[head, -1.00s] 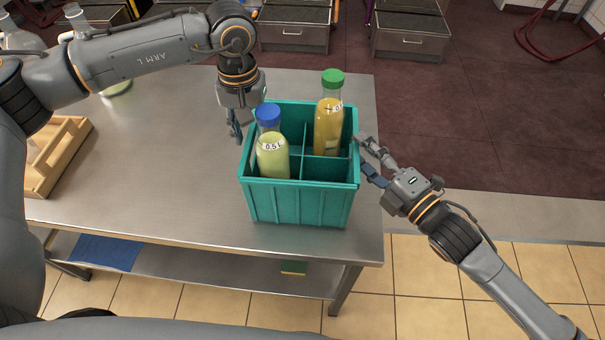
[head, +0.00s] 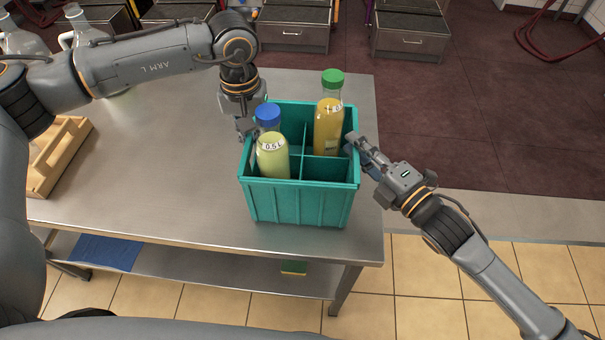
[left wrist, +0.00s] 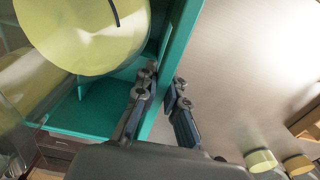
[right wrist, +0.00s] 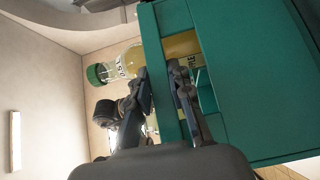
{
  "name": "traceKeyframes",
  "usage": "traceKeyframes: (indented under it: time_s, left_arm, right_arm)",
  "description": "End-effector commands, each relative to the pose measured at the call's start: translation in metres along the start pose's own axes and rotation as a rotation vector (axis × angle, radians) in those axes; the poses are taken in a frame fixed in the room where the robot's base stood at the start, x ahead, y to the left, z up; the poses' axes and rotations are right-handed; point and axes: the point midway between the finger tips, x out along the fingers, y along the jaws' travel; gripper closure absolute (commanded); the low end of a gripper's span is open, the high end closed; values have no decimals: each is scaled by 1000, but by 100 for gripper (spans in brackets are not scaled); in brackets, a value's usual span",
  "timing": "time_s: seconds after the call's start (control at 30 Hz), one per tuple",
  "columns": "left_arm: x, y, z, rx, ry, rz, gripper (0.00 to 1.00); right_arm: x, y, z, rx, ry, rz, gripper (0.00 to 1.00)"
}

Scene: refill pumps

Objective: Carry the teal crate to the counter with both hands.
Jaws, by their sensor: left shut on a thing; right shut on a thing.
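The teal crate (head: 298,205) stands on the steel table, with inner dividers. A bottle with a blue cap and pale yellow liquid (head: 272,155) stands in its front left compartment. A bottle with a green cap and orange-yellow liquid (head: 328,125) stands in a back right compartment. My left gripper (head: 247,135) is shut on the crate's left wall, one finger inside and one outside, as the left wrist view (left wrist: 160,98) shows. My right gripper (head: 358,146) is shut on the right wall; the right wrist view (right wrist: 164,85) shows the wall between its fingers.
The steel table (head: 170,190) is bare left of the crate. A wooden caddy (head: 62,158) and clear glass jugs (head: 80,28) are at the left. A lower shelf holds a blue cloth-like item (head: 106,252). Grey drawer units (head: 410,36) stand across the dark red floor.

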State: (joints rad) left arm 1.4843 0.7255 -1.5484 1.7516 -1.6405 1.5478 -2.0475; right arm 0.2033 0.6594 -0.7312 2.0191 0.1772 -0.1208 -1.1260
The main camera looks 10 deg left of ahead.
Motion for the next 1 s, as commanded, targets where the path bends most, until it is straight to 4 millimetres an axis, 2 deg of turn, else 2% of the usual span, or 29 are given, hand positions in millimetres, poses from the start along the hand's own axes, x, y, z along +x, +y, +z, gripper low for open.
traceKeyframes:
  time_s: [0.37,1.0]
  left_arm:
    - [-9,0,-1,-1,4,1,100]
    - [-52,0,-1,-2,4,1,100]
  right_arm:
    - [0,10,0,-2,1,8,100]
    - [0,53,0,-3,1,8,100]
